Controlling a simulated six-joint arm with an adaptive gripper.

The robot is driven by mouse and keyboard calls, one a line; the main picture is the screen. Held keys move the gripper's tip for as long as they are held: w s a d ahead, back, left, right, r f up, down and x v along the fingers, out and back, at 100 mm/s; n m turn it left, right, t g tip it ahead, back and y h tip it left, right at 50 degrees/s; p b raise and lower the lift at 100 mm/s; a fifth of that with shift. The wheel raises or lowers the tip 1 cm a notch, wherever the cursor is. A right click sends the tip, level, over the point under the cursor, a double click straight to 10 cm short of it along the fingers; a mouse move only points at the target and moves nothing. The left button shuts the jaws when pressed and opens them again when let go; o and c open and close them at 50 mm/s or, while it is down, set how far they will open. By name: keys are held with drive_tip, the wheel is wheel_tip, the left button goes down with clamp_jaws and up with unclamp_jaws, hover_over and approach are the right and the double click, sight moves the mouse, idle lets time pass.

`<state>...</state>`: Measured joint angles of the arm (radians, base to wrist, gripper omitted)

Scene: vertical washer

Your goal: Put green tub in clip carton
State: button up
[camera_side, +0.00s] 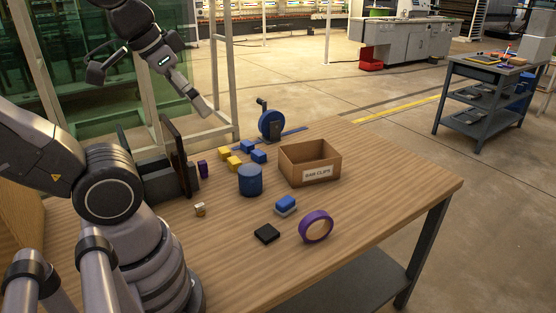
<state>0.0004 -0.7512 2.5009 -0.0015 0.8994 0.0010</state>
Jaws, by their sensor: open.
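No green tub shows. The only tub-like thing is a dark blue round tub (250,180), upright on the wooden table, left of the carton and apart from it. The clip carton (310,163) is an open-topped brown cardboard box with a white label on its front that seems to read "BAR CLIPS". I see nothing in it, but its floor is mostly hidden by the front wall. My gripper (204,108) is open and empty, pointing down and right, high above the table's back left side, well away from the tub.
Yellow blocks (234,162) and blue blocks (258,156) lie behind the tub. A blue reel (270,124) stands at the back. A purple ring (316,226), blue-and-white block (286,205), black square (266,233) and small tan cube (200,209) lie in front. The table's right side is clear.

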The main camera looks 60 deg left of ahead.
drive_tip(key=w+a+f+m+g+y, duration=0.1)
drive_tip(key=w+a+f+g+y, duration=0.15)
drive_tip(key=a+f+g, duration=0.6)
drive_tip(key=w+a+f+g+y, duration=0.2)
drive_tip(key=w+a+f+g, duration=0.3)
drive_tip(key=f, duration=0.7)
drive_tip(key=s+a+f+m+g, duration=0.1)
drive_tip(key=s+a+f, duration=0.1)
drive_tip(key=s+f, duration=0.1)
drive_tip(key=s+a+f+m+g+y, duration=0.1)
drive_tip(key=s+f, duration=0.1)
drive_tip(key=f, duration=0.4)
drive_tip(key=s+a+f+m+g+y, duration=0.1)
drive_tip(key=s+a+f+g, duration=0.1)
drive_tip(key=f, duration=0.3)
drive_tip(key=shift+s+a+f+m, duration=0.1)
drive_tip(key=shift+s+a+m, duration=0.1)
drive_tip(key=shift+s, duration=0.2)
drive_tip(key=shift+s+a+f+m, duration=0.1)
drive_tip(key=shift+s+m, duration=0.1)
drive_tip(key=shift+s, duration=0.2)
drive_tip(key=x, duration=0.9)
drive_tip(key=shift+d+f, duration=0.15)
drive_tip(key=shift+x, duration=2.7)
drive_tip(key=shift+c, duration=0.3)
